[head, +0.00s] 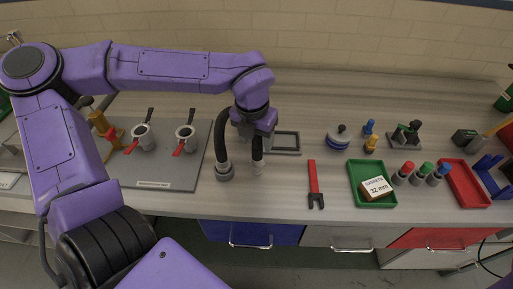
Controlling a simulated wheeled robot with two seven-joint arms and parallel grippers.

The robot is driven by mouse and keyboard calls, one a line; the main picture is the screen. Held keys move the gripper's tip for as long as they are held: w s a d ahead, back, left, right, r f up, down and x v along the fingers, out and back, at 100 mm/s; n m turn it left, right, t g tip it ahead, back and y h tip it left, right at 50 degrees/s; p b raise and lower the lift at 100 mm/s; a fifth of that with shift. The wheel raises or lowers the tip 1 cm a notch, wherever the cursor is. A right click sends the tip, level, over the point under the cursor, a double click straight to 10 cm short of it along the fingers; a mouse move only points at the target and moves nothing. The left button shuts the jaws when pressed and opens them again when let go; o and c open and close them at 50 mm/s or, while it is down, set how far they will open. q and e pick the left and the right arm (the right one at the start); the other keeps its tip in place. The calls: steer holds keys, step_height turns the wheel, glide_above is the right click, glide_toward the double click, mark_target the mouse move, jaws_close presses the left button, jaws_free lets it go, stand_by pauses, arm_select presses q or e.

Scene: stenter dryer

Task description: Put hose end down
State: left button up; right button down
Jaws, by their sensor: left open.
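A black hose rises in a curve (222,140) from a grey collar (225,172) on the bench. Its top passes out of sight behind my left wrist. A second dark length comes down to a pale fitting (258,167), which looks like the hose end, at the bench surface. My left gripper (258,136) is open, pointing down just above and around this length. Its fingers are hard to separate from the dark hose, so I cannot tell whether they touch it. My right gripper is out of view.
A grey plate (160,181) with two cups stands left. A small grey tray (285,150) lies just right of the gripper. A red wrench (313,180), green tray (353,184) with a gasket box (377,188), bottles and red tray (457,170) are further right. The back is clear.

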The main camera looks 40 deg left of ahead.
arm_select(q)
step_height(320, 180, up, 7)
steer(key=s, duration=0.1)
steer(key=shift+d+f, duration=0.1)
steer(key=shift+f, duration=0.05)
stand_by(0.3)
